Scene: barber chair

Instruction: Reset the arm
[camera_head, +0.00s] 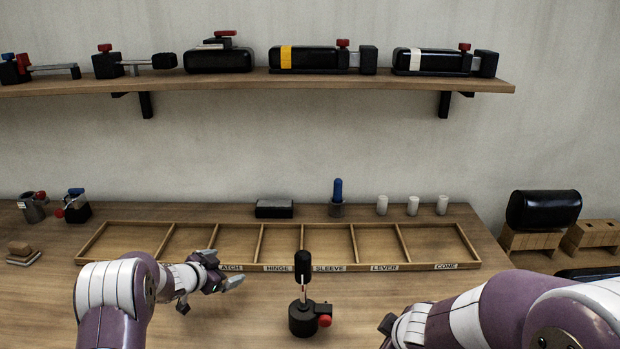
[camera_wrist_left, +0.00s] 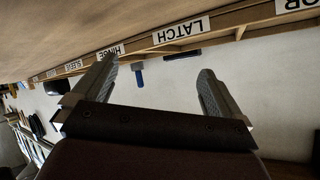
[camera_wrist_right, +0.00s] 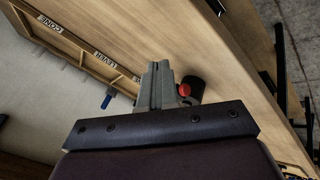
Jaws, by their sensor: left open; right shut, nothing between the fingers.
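A small upright device stands on the table in front of me, with a black round base (camera_head: 302,318), a red knob (camera_head: 325,320) at its right side and a black-topped upright stem (camera_head: 302,271). My left gripper (camera_head: 222,270) is open and empty, left of the device, over the front edge of the tray near the LATCH label. Its two spread fingers show in the left wrist view (camera_wrist_left: 155,88). My right gripper is shut and empty in the right wrist view (camera_wrist_right: 157,68), its tips appearing near the red knob (camera_wrist_right: 184,90). In the head view it is mostly hidden at the lower right.
A wooden compartment tray (camera_head: 300,268) with labels lies behind the device. Behind it stand a black block (camera_head: 274,208), a blue-topped piece (camera_head: 338,190) and white cylinders (camera_head: 413,205). A shelf (camera_head: 250,82) holds several black assemblies. Black cushion (camera_head: 543,209) sits right.

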